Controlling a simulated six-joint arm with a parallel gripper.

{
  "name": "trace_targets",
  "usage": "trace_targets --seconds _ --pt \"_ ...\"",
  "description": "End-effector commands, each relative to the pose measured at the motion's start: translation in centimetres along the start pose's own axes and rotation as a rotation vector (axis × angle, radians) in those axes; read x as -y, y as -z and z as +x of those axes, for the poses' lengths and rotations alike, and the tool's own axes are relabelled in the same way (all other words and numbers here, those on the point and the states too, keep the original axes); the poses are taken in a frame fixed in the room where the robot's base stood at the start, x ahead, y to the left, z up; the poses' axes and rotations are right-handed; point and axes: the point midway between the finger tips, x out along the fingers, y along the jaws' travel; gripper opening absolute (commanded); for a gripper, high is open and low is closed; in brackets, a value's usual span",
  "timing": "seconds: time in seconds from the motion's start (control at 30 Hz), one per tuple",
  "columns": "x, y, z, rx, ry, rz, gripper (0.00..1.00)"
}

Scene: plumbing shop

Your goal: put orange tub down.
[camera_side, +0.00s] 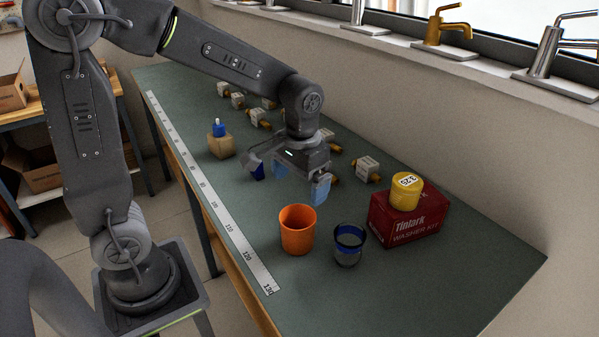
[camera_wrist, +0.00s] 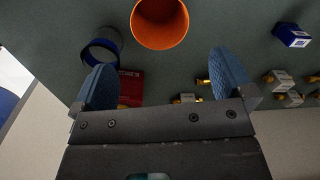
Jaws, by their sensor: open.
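The orange tub (camera_side: 298,231) stands upright on the green bench top, left of a clear cup with a blue rim. It also shows at the top of the wrist view (camera_wrist: 160,28), its open mouth toward the camera. My gripper (camera_side: 288,180) is open and empty, above the bench and behind the tub in the side view. Its two blue fingers are spread apart in the wrist view (camera_wrist: 165,80), with the tub beyond their tips and not between them.
The clear blue-rimmed cup (camera_side: 348,247) stands close to the tub. A red washer-kit box (camera_side: 407,222) carries a yellow tub (camera_side: 406,190). A ruler (camera_side: 222,213) runs along the bench edge.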

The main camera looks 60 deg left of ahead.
Motion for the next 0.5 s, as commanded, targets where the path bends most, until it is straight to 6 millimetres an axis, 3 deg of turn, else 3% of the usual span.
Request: trace_targets --seconds 0.27,0.5 --pt "0.1 -0.5 -2.7 -0.023 -0.006 0.008 1.00" --pt "0.5 -5.4 -6.3 -0.217 -0.052 0.078 1.00"
